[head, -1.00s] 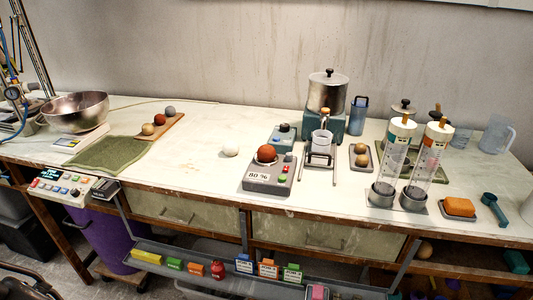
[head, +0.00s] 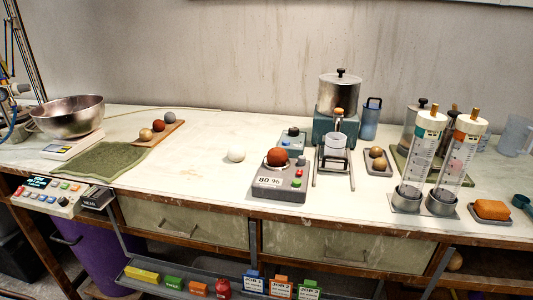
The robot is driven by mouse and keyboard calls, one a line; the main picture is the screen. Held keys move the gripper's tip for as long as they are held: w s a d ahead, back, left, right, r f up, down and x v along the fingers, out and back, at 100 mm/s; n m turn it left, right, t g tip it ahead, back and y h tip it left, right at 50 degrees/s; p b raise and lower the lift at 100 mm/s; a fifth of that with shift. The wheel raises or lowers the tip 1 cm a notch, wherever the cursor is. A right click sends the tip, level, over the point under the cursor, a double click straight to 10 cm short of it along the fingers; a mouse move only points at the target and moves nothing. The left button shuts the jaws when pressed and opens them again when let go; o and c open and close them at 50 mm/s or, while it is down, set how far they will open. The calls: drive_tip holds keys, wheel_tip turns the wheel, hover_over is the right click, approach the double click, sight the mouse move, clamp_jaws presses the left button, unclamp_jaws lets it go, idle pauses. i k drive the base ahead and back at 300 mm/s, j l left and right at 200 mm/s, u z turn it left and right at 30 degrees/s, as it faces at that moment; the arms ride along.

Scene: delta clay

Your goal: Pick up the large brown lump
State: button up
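A large red-brown lump (head: 277,157) sits on top of a grey device (head: 281,184) with a label reading about "80 96", near the middle of the bench. It is the largest of the brown lumps in view. A smaller dark red-brown lump (head: 158,125) lies on a wooden board (head: 172,131) at the left, between a tan lump (head: 146,135) and a grey lump (head: 170,116). My gripper is not in view.
A white ball (head: 236,155) lies just left of the device. A metal stand with a clear beaker (head: 334,146) and a steel pot (head: 340,94) are close on the right. Two tall cylinders (head: 424,150) stand farther right. Bare bench (head: 190,175) lies left of the white ball.

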sight(276, 155)
drive_tip(key=i+j+z, duration=0.35)
drive_tip(key=j+z, duration=0.15)
drive_tip(key=j, duration=0.2)
drive_tip(key=z, duration=1.05)
